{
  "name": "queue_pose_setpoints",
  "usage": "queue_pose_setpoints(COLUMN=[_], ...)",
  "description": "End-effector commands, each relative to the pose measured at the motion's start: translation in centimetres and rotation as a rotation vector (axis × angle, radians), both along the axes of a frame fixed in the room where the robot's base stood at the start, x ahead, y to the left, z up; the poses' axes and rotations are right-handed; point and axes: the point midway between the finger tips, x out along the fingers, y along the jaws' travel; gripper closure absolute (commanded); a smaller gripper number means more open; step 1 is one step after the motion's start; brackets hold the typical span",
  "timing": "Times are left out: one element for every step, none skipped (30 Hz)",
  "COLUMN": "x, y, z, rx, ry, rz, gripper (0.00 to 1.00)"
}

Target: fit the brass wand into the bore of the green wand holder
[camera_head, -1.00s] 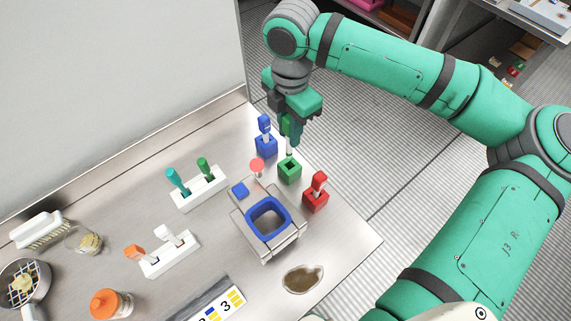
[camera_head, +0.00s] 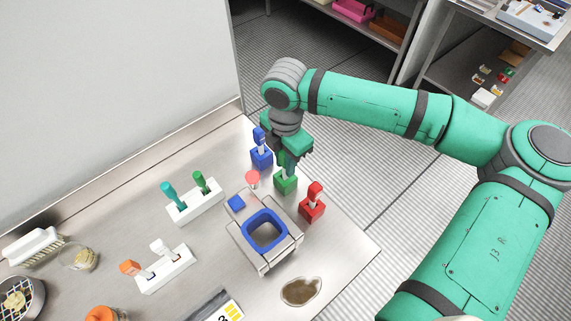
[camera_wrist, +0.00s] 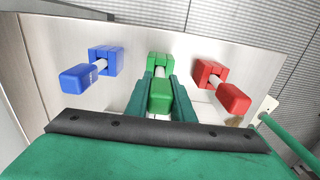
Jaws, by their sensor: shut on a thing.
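The wand has a green handle (camera_wrist: 160,97) and a pale shaft (camera_wrist: 160,72); no brass colour is plain. My gripper (camera_wrist: 161,88) is shut on the green handle, one finger on each side. The green wand holder (camera_head: 285,183) is a small block right under my gripper (camera_head: 287,164) in the head view. In the wrist view the holder (camera_wrist: 159,58) is straight beyond the handle, and the shaft runs to it. The shaft's lower end is at or in the bore; how deep, I cannot tell. My fingers hide most of the wand in the head view.
A blue holder (camera_head: 261,158) and a red holder (camera_head: 311,208), each with its own wand, flank the green one closely. A steel box with a blue-rimmed opening (camera_head: 265,248) stands in front. White racks (camera_head: 195,205) stand left. The counter's edge is close on the right.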

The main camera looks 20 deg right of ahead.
Motion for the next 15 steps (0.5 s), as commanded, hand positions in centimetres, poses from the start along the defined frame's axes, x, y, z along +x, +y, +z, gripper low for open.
queue_pose_setpoints(x=[-0.04,-0.02,0.01,0.02,0.02,0.03,0.03,0.03,0.02,0.02,0.02,0.01,0.01,0.01,0.0], y=[0.09,0.08,0.06,0.06,0.05,0.04,0.03,0.03,0.03,0.03,0.03,0.03,0.04,0.04,0.05], z=[-0.81,-1.1,-1.34,-1.43,-1.46,-1.45,-1.44,-1.43,-1.43,-1.43,-1.45,-1.53,-1.61,-1.7,-1.81], rx=[0.003,0.003,0.002,0.002,0.001,0.001,0.001,0.001,0.001,0.001,0.001,0.002,0.002,0.002,0.003], ry=[0.002,0.001,0.0,0.0,-0.001,-0.001,-0.001,-0.001,-0.001,-0.001,-0.001,0.0,0.0,0.0,0.0], rz=[0.0,0.0,0.0,0.0,0.0,0.0,0.0,0.0,-0.001,-0.001,-0.001,-0.001,-0.001,-0.001,-0.001], gripper=[1.0,1.0,1.0,1.0,1.0,1.0,1.0,1.0,1.0,1.0,1.0,1.0,1.0,1.0,1.0])
